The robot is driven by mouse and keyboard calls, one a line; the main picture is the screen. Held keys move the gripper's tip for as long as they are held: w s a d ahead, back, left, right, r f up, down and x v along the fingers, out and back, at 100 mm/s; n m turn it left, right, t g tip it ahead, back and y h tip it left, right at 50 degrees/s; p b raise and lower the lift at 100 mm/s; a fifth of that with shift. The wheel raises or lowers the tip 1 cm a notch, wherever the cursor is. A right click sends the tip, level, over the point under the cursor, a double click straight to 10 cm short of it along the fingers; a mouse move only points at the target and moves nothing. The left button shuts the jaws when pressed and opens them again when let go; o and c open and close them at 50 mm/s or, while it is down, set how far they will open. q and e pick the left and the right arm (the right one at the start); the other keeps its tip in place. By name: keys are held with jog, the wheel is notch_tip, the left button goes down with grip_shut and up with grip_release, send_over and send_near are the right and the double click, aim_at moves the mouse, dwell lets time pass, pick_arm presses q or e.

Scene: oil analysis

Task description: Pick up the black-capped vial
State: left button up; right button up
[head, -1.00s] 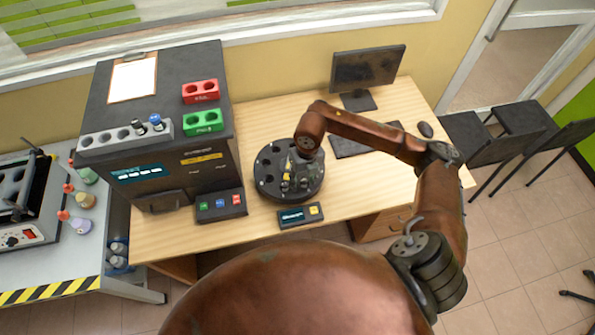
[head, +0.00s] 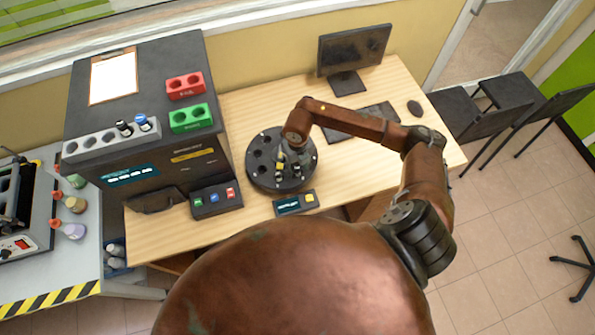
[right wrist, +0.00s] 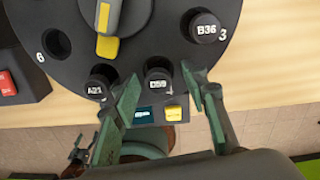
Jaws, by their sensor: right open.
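A round black carousel (head: 257,174) stands on the wooden desk with several black-capped vials in it. In the right wrist view, a vial labelled A21 (right wrist: 100,84), a middle vial (right wrist: 158,84) with a blurred label and a vial labelled B36 (right wrist: 205,27) sit in its holes. My right gripper (head: 286,162) is low over the carousel. In the right wrist view its open fingers (right wrist: 166,88) stand on either side of the middle vial, with no clear contact. Another black-capped vial (head: 124,128) is in the grey rack.
A blue-capped vial (head: 144,123) stands in the grey rack (head: 82,149) on the dark machine. A yellow-and-grey knob (right wrist: 108,20) rises from the carousel's middle. A small control box (head: 290,206) sits before it; a monitor (head: 352,52) stands behind.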

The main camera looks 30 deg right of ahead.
jog(key=shift+w, duration=0.1)
jog(key=c, duration=1.1)
pick_arm(q)
jog(key=shift+s, duration=0.25)
pick_arm(e)
grip_shut()
pick_arm(q)
jog(key=shift+w, duration=0.2)
